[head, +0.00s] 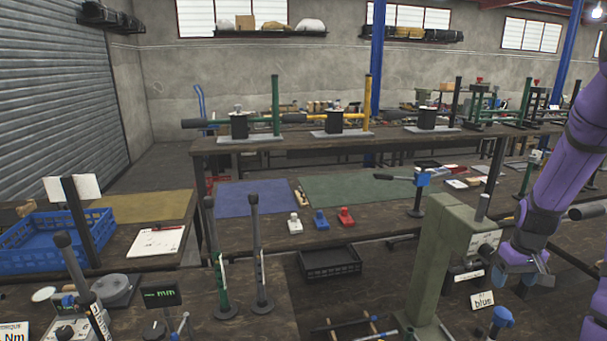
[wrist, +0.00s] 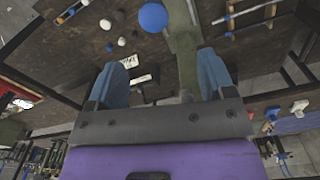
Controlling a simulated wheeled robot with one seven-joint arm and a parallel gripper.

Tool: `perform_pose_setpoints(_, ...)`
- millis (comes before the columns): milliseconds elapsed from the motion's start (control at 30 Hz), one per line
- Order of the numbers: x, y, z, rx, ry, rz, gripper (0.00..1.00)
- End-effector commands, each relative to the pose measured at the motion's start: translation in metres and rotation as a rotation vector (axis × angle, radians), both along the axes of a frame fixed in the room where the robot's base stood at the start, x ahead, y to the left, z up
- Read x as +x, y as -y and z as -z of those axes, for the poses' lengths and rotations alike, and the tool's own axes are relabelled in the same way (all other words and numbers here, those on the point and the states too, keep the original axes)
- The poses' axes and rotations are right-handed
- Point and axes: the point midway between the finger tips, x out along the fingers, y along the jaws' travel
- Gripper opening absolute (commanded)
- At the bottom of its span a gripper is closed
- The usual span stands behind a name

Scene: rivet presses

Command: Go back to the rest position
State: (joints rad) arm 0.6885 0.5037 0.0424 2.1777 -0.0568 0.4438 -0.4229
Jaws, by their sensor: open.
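My gripper (head: 519,277) is at the lower right of the head view, at the end of my purple arm, just right of the green press (head: 439,255). In the wrist view my gripper (wrist: 163,76) shows two blue fingers spread wide, with nothing held between them. The green press body (wrist: 184,45) runs beyond the gap between the fingers, and a round blue knob (wrist: 153,16) lies past the fingertips. I cannot tell whether a finger touches the press.
The blue knob (head: 503,316) and a "blue" label card (head: 482,299) are close below my gripper. A black tray (head: 329,262) and two upright levers stand to the left on the bench.

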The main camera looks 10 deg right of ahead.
Motion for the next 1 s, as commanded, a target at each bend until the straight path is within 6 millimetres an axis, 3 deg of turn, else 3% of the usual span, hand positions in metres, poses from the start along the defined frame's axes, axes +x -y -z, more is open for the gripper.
perform_pose_setpoints(233,0.011,-0.053,-0.082,-0.047,0.060,-0.033,0.76)
perform_pose_setpoints(467,0.002,-0.109,-0.151,-0.076,0.123,-0.060,0.76)
perform_pose_setpoints(700,-0.023,-0.166,-0.210,-0.092,0.197,-0.087,0.76)
perform_pose_setpoints(1000,-0.074,-0.229,-0.265,-0.088,0.294,-0.119,0.76)
